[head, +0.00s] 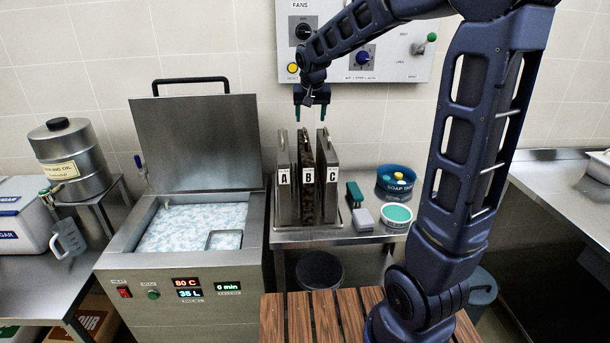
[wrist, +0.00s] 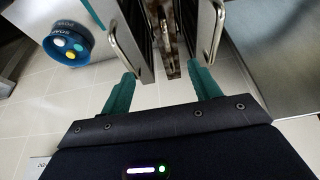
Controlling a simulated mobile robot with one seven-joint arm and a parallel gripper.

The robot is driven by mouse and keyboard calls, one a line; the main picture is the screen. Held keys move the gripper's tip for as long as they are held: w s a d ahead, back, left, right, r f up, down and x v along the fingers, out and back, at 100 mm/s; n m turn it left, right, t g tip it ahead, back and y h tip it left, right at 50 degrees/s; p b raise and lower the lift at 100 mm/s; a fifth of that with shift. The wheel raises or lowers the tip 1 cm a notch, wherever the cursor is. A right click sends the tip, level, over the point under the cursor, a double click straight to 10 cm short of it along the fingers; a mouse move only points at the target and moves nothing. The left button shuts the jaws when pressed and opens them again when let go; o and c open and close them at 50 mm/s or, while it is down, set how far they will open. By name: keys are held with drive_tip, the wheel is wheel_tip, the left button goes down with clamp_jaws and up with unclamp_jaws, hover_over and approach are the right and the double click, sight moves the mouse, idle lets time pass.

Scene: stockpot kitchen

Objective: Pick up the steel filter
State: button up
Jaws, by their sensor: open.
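Three upright filters stand side by side in a shallow tray, labelled A (head: 283,200), B (head: 308,205) and C (head: 332,195). A and C have smooth grey steel faces, while B is brown and looks grimy. I cannot tell from looks alone which one is meant by the steel filter. My gripper (head: 311,114) hangs pointing down just above B, open and empty. In the wrist view, my two green fingers (wrist: 163,88) are spread apart below two steel handles (wrist: 124,45), with the brown filter (wrist: 168,38) between the two grey ones.
An open steel tank (head: 190,280) of foamy liquid stands left of the filters, its lid (head: 197,140) raised. Right of them are a green-and-grey brush (head: 358,205), a round green-topped tub (head: 397,216) and a blue soap-tab tub (head: 396,182). A control panel (head: 390,50) hangs behind.

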sight(305, 132)
drive_tip(key=shift+w+a+f, duration=0.4)
drive_tip(key=shift+w+a, duration=0.1)
drive_tip(key=shift+a, duration=0.05)
drive_tip(key=shift+a+x, duration=0.2)
drive_tip(key=shift+x, duration=5)
drive_tip(key=shift+c, duration=0.2)
drive_tip(key=shift+r, duration=0.1)
clamp_jaws()
